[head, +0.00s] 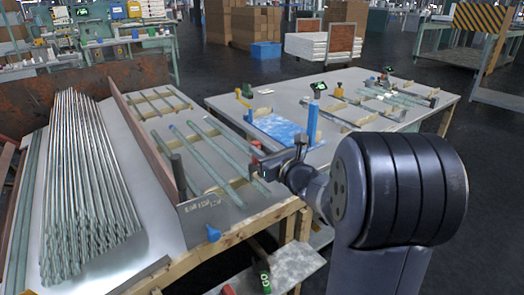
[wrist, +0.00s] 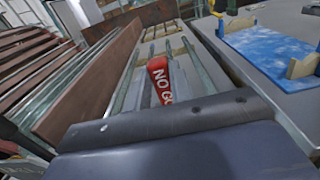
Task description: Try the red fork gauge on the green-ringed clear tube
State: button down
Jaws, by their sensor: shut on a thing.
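The red fork gauge (wrist: 160,82), marked "NO GO", shows in the wrist view just beyond my gripper's dark edge; its near end is hidden. In the head view a small red part of it (head: 257,152) shows at my gripper (head: 264,168), which is shut on the gauge. My gripper is over the right side of the sloped tube rack. Several clear tubes (head: 208,160) lie in this rack, and tubes (wrist: 193,62) run beyond the gauge in the wrist view. I cannot make out which tube bears the green ring, nor whether the gauge touches any tube.
A brown upright board (head: 147,140) divides the rack from a pile of tubes (head: 82,190) on the left. A blue mat (head: 282,128) and a blue post (head: 312,122) are on the table behind my gripper. A green "GO" piece (head: 265,281) lies low in front.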

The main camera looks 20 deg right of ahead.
jog(key=shift+f+b, duration=0.85)
dwell(1.5)
jog(key=shift+r, duration=0.15)
notch_tip(320, 180, up, 7)
jog(key=p, duration=0.5)
dwell(1.0)
